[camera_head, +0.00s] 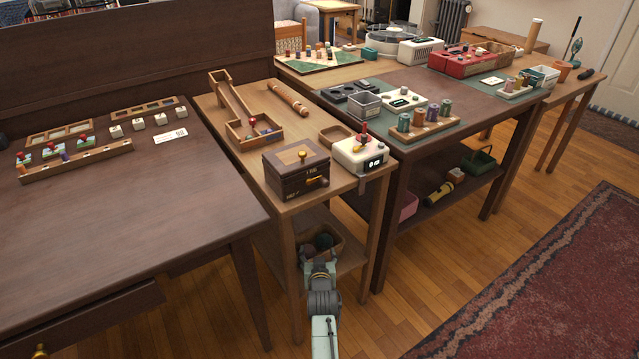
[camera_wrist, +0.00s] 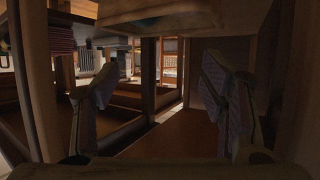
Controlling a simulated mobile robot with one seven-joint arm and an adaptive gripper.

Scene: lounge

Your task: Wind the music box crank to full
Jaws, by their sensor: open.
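The music box is most likely the dark wooden box (camera_head: 297,170) with a lighter framed lid and a small knob on top. It stands at the front of the narrow wooden table (camera_head: 237,117). How far the crank is wound cannot be told. My gripper (camera_head: 321,262) is low in front of the table, below the box and apart from it. In the wrist view my gripper (camera_wrist: 160,105) has its two fingers spread with nothing between them. The music box is not recognisable there.
A white device with a red joystick (camera_head: 360,154) stands close right of the box. Behind the box lies a wooden tray (camera_head: 238,132). A basket (camera_head: 338,243) sits on the lower shelf near my gripper. Table legs (camera_head: 372,235) stand close by.

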